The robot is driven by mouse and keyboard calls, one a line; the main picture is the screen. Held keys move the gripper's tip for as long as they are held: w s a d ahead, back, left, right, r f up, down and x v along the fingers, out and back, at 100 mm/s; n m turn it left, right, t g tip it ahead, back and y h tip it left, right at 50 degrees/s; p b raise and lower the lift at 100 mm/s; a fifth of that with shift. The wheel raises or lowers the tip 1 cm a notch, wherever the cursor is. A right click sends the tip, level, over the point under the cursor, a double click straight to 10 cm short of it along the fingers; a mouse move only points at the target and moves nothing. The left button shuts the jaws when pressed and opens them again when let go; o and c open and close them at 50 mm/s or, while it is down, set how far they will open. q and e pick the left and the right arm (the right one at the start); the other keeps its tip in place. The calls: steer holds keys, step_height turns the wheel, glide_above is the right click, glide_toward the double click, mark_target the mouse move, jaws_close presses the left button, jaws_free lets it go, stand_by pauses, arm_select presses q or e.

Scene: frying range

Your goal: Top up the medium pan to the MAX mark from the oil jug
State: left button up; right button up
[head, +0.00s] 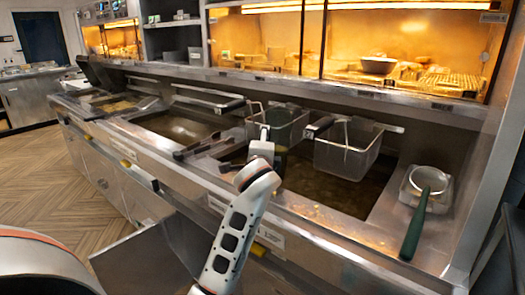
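Three oil-filled frying pans are set into the steel range: a far left one (118,105), a middle one (172,125) and a near right one (322,188). No label shows which is the medium pan, and I cannot read a MAX mark. My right gripper is out of view.
Two wire baskets (343,158) (290,127) hang at the back of the near right pan. Dark tong-like tools (205,147) lie left of the wrist. A green-handled skimmer (416,222) rests on a steel container at right. A lit warming shelf (350,75) stands behind. The left floor is clear.

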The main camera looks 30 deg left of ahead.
arm_select(q)
steer(key=shift+w+f+n+t+b, duration=0.35)
steer(key=shift+f+b, duration=0.3)
steer(key=shift+b, duration=0.4)
steer(key=shift+w+d+f+y+b, duration=0.1)
steer(key=shift+w+f+y+b, duration=0.05)
steer(key=shift+f+y+b, duration=0.15)
steer(key=shift+w+f+t+b, duration=0.15)
steer(key=shift+w+t+b, duration=0.1)
steer(key=shift+b, duration=0.4)
steer(key=shift+w+r+n, duration=0.1)
steer(key=shift+r+n, duration=0.1)
steer(key=shift+n, duration=0.05)
step_height(320, 180, up, 2)
steer(key=shift+r+p, duration=0.1)
steer(key=shift+p, duration=0.7)
steer(key=shift+r+p, duration=0.35)
steer(key=shift+p, duration=0.05)
steer(key=shift+r+p, duration=0.2)
steer(key=shift+p, duration=0.1)
steer(key=shift+f, duration=0.1)
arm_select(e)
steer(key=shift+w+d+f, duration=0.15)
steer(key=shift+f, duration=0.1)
